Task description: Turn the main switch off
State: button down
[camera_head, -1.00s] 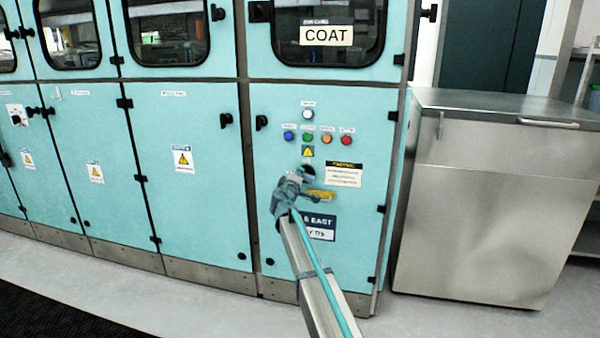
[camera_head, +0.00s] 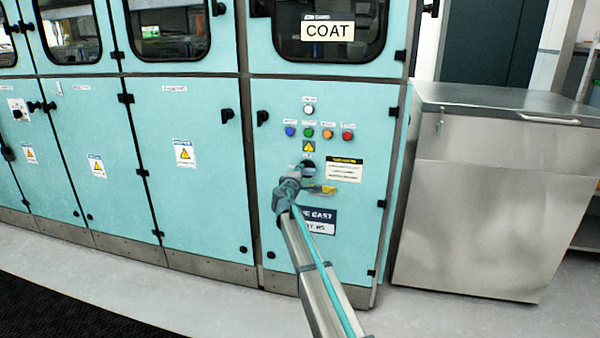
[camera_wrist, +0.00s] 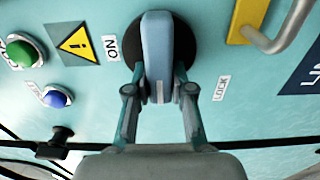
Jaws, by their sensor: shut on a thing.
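The main switch shows in the wrist view as a blue-grey handle (camera_wrist: 157,50) on a round black base. In the head view its dark base (camera_head: 308,164) is partly hidden by my arm. My gripper (camera_wrist: 160,88) is shut on the handle, one finger on each side. In the wrist view the handle runs up and down the picture, between an ON label (camera_wrist: 112,47) on the left and a LOCK label (camera_wrist: 221,88) on the right. In the head view my gripper (camera_head: 296,176) is at the panel; its fingers are too small to make out.
A yellow latch with a metal loop (camera_wrist: 285,28) sits close to the right of the switch. Coloured buttons (camera_head: 318,132) and a warning sign (camera_head: 308,147) are above. A steel cabinet (camera_head: 480,210) stands to the right. The floor (camera_head: 180,300) in front is clear.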

jog(key=c, duration=1)
grip_release()
jog(key=v, duration=1.2)
